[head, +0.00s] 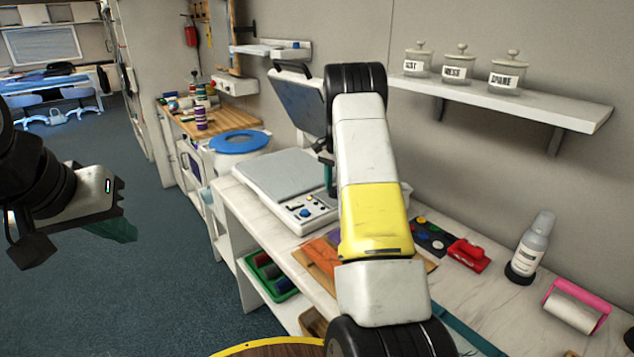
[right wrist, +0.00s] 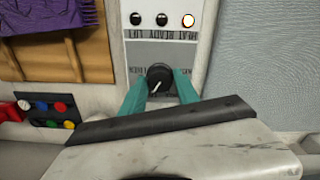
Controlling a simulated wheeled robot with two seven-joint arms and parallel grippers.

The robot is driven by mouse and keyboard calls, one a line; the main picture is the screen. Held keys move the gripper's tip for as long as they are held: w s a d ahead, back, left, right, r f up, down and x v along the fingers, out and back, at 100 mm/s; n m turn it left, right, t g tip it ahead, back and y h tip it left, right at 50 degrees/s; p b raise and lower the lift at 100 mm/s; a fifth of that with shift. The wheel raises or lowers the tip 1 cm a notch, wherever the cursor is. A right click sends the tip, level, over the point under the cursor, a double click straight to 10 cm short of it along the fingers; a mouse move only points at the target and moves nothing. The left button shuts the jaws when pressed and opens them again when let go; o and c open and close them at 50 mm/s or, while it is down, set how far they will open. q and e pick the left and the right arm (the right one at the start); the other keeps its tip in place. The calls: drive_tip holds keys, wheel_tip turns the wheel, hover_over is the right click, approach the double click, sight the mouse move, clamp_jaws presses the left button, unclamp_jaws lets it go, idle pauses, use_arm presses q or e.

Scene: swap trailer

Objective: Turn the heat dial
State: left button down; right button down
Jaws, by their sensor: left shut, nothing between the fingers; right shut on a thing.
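The heat press (head: 268,172) stands on the white bench with its lid raised. Its control panel (head: 306,212) is at the front right of its base. In the right wrist view the black heat dial (right wrist: 158,75) has a white pointer mark and sits below a row of lamps; the lamp by the word HEAT (right wrist: 189,20) is lit. My right gripper (right wrist: 160,86) is shut on the dial, one teal finger on each side. In the head view my right arm hides most of that gripper. My left gripper (head: 118,231) is shut and empty, above the floor at the left.
The raised lid (head: 300,98) stands close to my right arm. A red object (head: 468,254), a spray bottle (head: 531,247) and a pink roller (head: 577,305) are on the bench at right. A shelf with jars (head: 510,92) is above.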

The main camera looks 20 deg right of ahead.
drive_tip(key=c, duration=0.9)
unclamp_jaws()
drive_tip(key=shift+r, duration=3.9)
drive_tip(key=shift+r, duration=0.1)
